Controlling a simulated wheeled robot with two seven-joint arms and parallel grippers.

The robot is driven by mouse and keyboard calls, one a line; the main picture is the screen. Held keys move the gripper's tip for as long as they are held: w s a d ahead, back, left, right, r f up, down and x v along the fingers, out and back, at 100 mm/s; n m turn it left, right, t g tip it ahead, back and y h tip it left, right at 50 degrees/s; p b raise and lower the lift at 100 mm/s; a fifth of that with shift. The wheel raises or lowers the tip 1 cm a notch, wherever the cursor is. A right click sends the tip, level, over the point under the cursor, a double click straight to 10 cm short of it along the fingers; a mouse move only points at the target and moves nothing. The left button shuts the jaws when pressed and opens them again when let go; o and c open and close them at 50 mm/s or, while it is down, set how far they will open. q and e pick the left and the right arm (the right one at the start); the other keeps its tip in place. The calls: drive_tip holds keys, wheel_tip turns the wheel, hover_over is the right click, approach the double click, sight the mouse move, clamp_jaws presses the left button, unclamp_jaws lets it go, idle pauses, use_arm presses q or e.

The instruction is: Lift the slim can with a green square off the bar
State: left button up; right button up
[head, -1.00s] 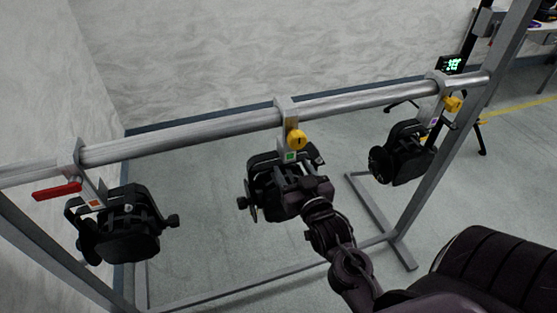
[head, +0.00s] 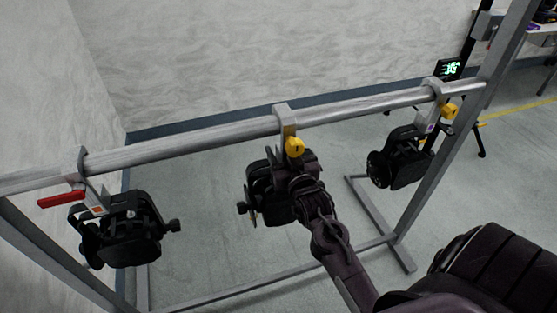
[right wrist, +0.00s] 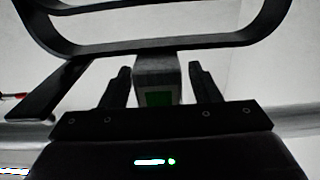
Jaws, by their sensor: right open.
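The can with the green square (head: 264,198) is a black lamp hanging from the middle of the bar (head: 200,137). A grey hook clamp (head: 284,115) with a yellow knob (head: 295,146) holds it there. My right gripper (head: 284,163) is in front of it, open, and hides the green square in the head view. In the right wrist view the green square (right wrist: 158,98) shows on the grey clamp stem (right wrist: 158,72), between the two open fingers (right wrist: 160,82), with gaps at both sides. The black yoke (right wrist: 150,45) lies just beyond. My left gripper is not in view.
A can with an orange square (head: 122,235) and red lever (head: 62,199) hangs at the left. Another can (head: 402,160) with a yellow knob hangs at the right. Grey frame posts (head: 440,150) and floor rails stand around.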

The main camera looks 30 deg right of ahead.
clamp_jaws()
drive_tip(key=shift+r, duration=0.3)
drive_tip(key=shift+w+r, duration=0.1)
drive_tip(key=shift+r, duration=0.85)
drive_tip(key=shift+r+b, duration=0.45)
drive_tip(key=shift+r, duration=0.45)
drive_tip(key=b+v, duration=0.1)
drive_tip(key=v, duration=1.7)
drive_tip(key=shift+d, duration=0.15)
drive_tip(key=shift+f, duration=0.2)
